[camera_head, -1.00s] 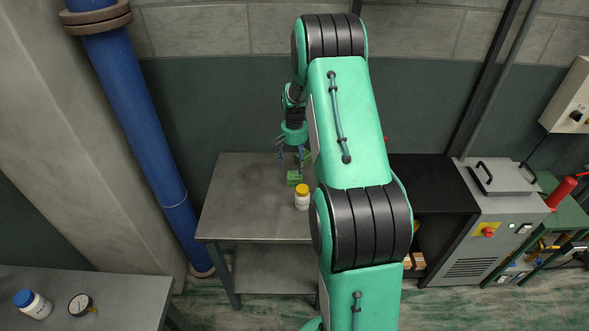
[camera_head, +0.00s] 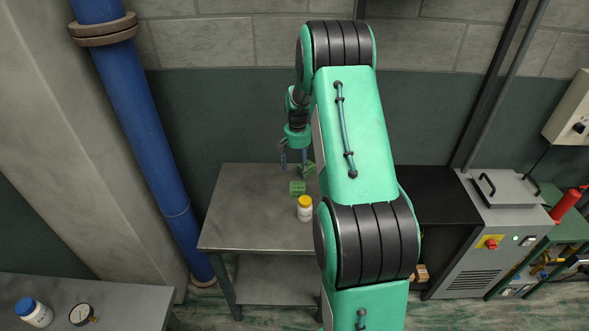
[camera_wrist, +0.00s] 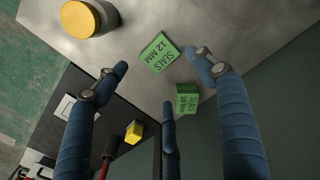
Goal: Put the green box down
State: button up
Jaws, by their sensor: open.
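A green box (camera_head: 297,188) lies on the grey table; in the wrist view this box (camera_wrist: 160,52) reads "SEALS 12 MM". A second green box (camera_head: 307,168) stands farther back, close to my fingers and partly hidden by my arm. In the wrist view this second box (camera_wrist: 187,101) also has a "SEALS" label and is near the table's back edge, beside the middle finger. My three-fingered gripper (camera_head: 295,166) is open and points down above the back of the table. In the wrist view its fingers are spread, and none clearly touches a box.
A white bottle with a yellow cap (camera_head: 304,208) stands in front of the boxes. The left part of the table (camera_head: 235,205) is clear. A blue pipe (camera_head: 150,140) runs at the left, and a grey machine (camera_head: 490,240) stands at the right.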

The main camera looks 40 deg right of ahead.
jog(key=s+a+r+n+t, duration=0.1)
jog(key=s+a+r+n, duration=0.15)
jog(key=a+r, duration=1.05)
jog(key=s+a+r+n+t, duration=0.15)
jog(key=s+a+r, duration=0.25)
jog(key=a+r, duration=0.9)
jog(key=s+a+r+n+t, duration=0.1)
jog(key=s+a+r+n, duration=0.1)
jog(key=s+a, duration=0.7)
jog(key=s+a+r+n+t, duration=0.2)
jog(key=s+a, duration=0.8)
jog(key=s, duration=0.5)
jog(key=shift+s+r+n, duration=0.25)
jog(key=shift+r+n, duration=0.55)
jog(key=shift+r, duration=0.05)
